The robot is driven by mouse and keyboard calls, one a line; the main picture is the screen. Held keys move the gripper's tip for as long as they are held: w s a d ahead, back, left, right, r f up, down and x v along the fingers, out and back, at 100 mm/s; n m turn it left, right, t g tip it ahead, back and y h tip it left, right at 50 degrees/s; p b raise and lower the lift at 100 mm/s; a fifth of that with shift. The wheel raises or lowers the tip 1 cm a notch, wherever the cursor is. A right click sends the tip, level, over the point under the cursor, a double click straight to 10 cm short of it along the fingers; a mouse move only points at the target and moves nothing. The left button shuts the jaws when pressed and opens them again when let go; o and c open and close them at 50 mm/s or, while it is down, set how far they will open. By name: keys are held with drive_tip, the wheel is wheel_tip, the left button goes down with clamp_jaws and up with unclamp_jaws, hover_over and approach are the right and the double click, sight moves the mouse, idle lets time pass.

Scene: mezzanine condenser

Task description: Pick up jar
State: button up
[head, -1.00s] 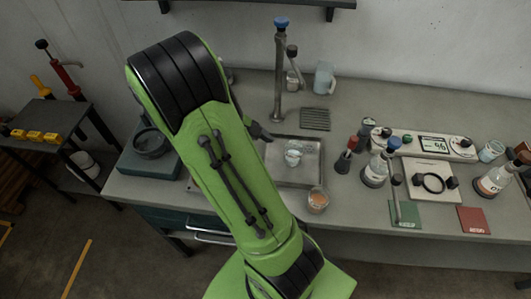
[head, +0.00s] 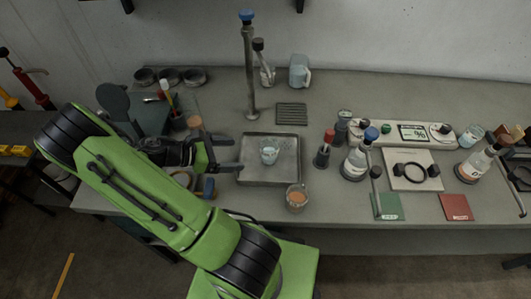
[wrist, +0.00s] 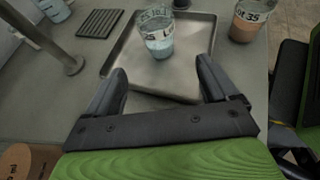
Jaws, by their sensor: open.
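A clear glass jar (head: 268,154) with pale blue contents and white lettering stands upright in a shallow metal tray (head: 284,180). A similar jar with orange contents (head: 297,200) stands just outside the tray's front right corner. My gripper (head: 236,154) is open and empty at the tray's left side, pointing right at the blue jar. In the wrist view the blue jar (wrist: 157,44) is ahead, beyond the fingertips (wrist: 163,72), roughly between them and not touched. The orange jar (wrist: 246,22) is at the upper right there.
A faucet post (head: 250,80) and a slotted drain plate (head: 292,114) stand behind the tray. Right of it are a red-capped bottle (head: 323,154), a blue-capped flask (head: 355,164) and a scale (head: 413,132). A tool cup (head: 178,120) and bowls (head: 170,76) are at the left.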

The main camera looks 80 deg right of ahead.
sight(261, 152)
drive_tip(key=b+x, duration=0.1)
drive_tip(key=x, duration=1.1)
drive_tip(key=shift+d+r, duration=0.1)
drive_tip(key=shift+r, duration=0.05)
drive_tip(key=shift+w, duration=0.1)
drive_tip(key=c, duration=1.2)
drive_tip(key=shift+r, duration=0.2)
